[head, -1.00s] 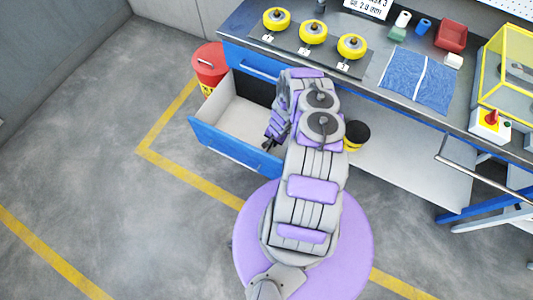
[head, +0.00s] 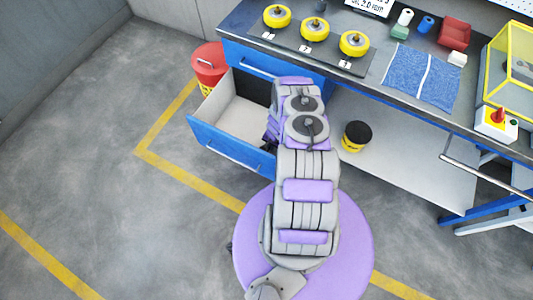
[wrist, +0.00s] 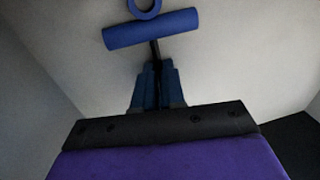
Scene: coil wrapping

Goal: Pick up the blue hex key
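The blue hex key (wrist: 152,29) shows in the wrist view as a blue cross-handle with a thin dark shaft and a blue ring above it. It is against the pale inner surface of the open drawer (head: 207,133). My gripper (wrist: 157,72) is just below the handle in the wrist view. Its two dark blue fingers are close together with the shaft between them, and they look shut on it. The lower end of the shaft is hidden by the fingers. In the head view my arm reaches into the drawer and hides the gripper and the key.
The workbench (head: 375,73) stands above the drawer, with yellow wheels (head: 315,28), a blue cloth (head: 420,76) and a red bin (head: 453,36) on it. A red bucket (head: 208,62) stands left of the drawer. A black-lidded yellow tub (head: 356,136) sits on the lower shelf to the right.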

